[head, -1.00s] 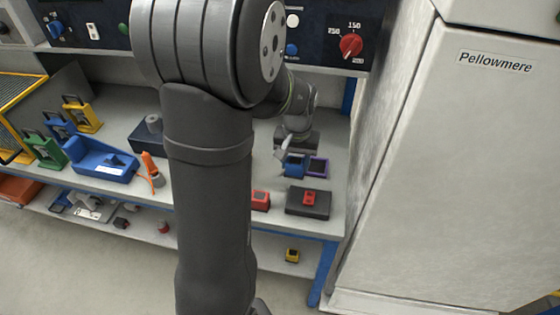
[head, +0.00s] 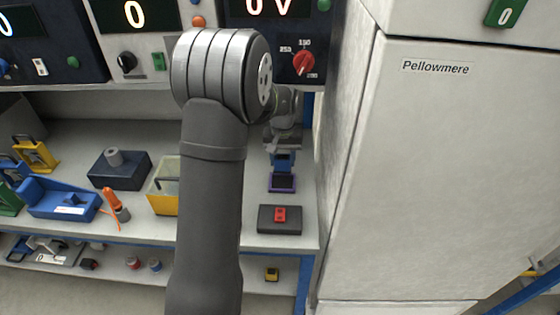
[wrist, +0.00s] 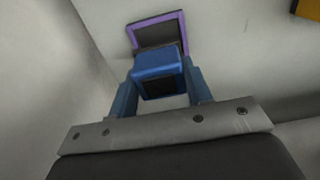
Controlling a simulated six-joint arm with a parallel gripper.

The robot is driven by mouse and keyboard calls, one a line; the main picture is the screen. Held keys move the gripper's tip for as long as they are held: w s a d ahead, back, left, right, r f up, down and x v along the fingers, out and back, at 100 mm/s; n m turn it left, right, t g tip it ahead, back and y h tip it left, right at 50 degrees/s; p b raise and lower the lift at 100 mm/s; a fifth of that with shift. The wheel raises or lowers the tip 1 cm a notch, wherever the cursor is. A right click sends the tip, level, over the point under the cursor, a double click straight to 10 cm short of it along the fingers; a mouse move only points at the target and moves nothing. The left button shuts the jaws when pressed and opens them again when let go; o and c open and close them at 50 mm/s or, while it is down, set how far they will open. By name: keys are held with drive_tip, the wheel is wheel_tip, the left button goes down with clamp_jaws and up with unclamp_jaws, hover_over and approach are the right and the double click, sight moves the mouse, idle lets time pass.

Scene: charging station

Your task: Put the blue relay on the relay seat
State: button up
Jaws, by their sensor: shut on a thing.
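My gripper (wrist: 158,85) is shut on the blue relay (wrist: 158,62), a small blue block with a dark face, held between its two blue fingers. In the head view the relay (head: 283,161) shows below my gripper (head: 283,156), just behind a purple-rimmed dark square (head: 282,189) on the bench, which looks like the relay seat. In the wrist view this purple frame (wrist: 182,22) lies just beyond the relay, partly hidden by it. The inside of the frame that shows is dark and empty. I cannot tell how high the relay is above the bench.
A dark box (head: 265,225) with a red piece (head: 280,214) stands in front of the purple frame. A grey cabinet (head: 430,180) rises on the right. A yellow bin (head: 163,200) stands left, partly behind my arm. A control panel (head: 270,60) is above the bench.

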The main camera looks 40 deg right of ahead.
sight(282, 157)
drive_tip(key=shift+f, duration=3.3)
drive_tip(key=o, duration=1.1)
drive_tip(key=shift+r, duration=0.1)
wheel_tip(282, 157, up, 17)
